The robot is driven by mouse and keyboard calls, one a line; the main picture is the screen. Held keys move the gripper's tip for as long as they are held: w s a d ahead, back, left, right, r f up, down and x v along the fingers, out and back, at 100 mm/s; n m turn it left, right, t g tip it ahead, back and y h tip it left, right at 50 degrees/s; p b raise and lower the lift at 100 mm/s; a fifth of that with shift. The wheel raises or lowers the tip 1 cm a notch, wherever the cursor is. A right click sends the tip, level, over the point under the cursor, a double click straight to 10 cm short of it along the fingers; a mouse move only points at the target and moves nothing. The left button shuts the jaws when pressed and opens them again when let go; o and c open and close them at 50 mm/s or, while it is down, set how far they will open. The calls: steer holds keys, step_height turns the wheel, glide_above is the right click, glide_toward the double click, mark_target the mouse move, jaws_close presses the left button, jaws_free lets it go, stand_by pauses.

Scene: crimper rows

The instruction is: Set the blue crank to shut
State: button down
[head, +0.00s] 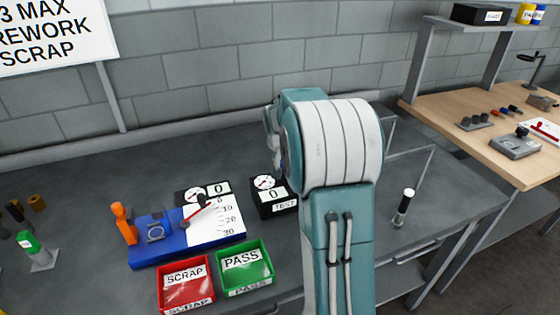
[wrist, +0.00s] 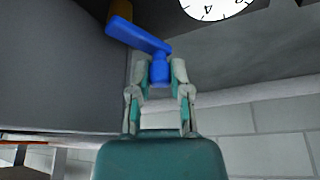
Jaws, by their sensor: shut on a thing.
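The blue crank (wrist: 137,36) shows in the wrist view as a bar slanting from upper left to a short knob at its right end. My gripper (wrist: 157,70) has one finger on each side of that knob and is shut on it. The crank's other end lies at a yellow-brown part (wrist: 120,9) at the top edge. A white dial with black marks (wrist: 215,4) is cut off at the top. In the head view my arm hides the gripper, and I cannot see the crank there.
A black-and-white cylinder (head: 403,208) stands at right.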

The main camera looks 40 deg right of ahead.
steer(key=shift+s+d+f+m+g+h, duration=0.1)
steer(key=shift+d+m+g+h, duration=0.2)
steer(key=shift+m, duration=0.7)
steer(key=shift+d+m+g+h, duration=0.2)
steer(key=shift+d+m+g, duration=0.15)
steer(key=shift+m, duration=0.65)
steer(key=c, duration=0.6)
jaws_free()
